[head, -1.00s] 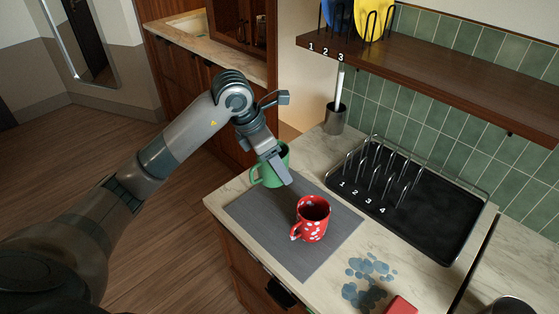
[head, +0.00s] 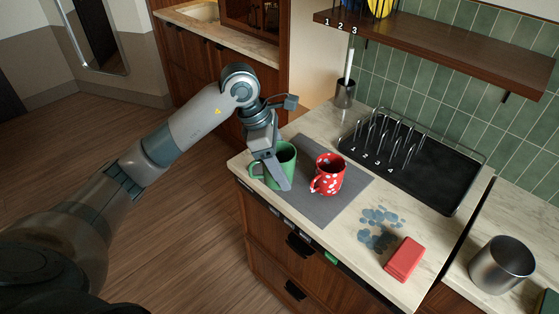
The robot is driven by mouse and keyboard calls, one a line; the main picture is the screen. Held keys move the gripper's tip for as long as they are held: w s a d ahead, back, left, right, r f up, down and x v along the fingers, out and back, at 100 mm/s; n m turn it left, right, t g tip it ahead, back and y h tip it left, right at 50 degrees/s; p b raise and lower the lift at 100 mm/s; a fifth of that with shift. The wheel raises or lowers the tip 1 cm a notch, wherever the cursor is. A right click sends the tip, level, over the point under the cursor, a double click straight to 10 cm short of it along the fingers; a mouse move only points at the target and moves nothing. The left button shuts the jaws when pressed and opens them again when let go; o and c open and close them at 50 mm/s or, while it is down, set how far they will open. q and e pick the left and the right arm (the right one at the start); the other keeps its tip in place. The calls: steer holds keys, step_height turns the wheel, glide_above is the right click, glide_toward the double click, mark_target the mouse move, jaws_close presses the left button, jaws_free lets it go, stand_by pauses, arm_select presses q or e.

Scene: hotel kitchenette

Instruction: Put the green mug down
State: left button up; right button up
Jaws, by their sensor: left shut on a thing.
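The green mug (head: 289,162) is upright at the left part of the grey mat (head: 310,208) on the counter. My left gripper (head: 281,183) points down at it and is shut on it, with a finger in front of the mug's near side. The mug's handle sticks out to the left. Its base is partly hidden by the finger, and I cannot tell whether it touches the mat. My right gripper is not in view.
A red mug with white spots (head: 329,176) stands on the mat close to the right. A black tray with a numbered wire rack (head: 440,170) lies behind. Blue-grey spots (head: 378,228), a red block (head: 404,259) and a metal canister (head: 502,264) are farther right.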

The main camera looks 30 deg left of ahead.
arm_select(q)
steer(key=shift+s+d+f+m+g, duration=0.25)
steer(key=shift+s+d+m+g, duration=0.2)
steer(key=shift+m, duration=0.45)
steer(key=s+d+f+m+g+y+b, duration=0.1)
steer(key=s+m, duration=0.4)
steer(key=m, duration=0.5)
steer(key=s+d+f+m+g+y+b, duration=0.2)
steer(key=s+m+g, duration=0.2)
steer(key=m, duration=0.7)
steer(key=shift+s+y, duration=0.4)
steer(key=shift+s, duration=0.4)
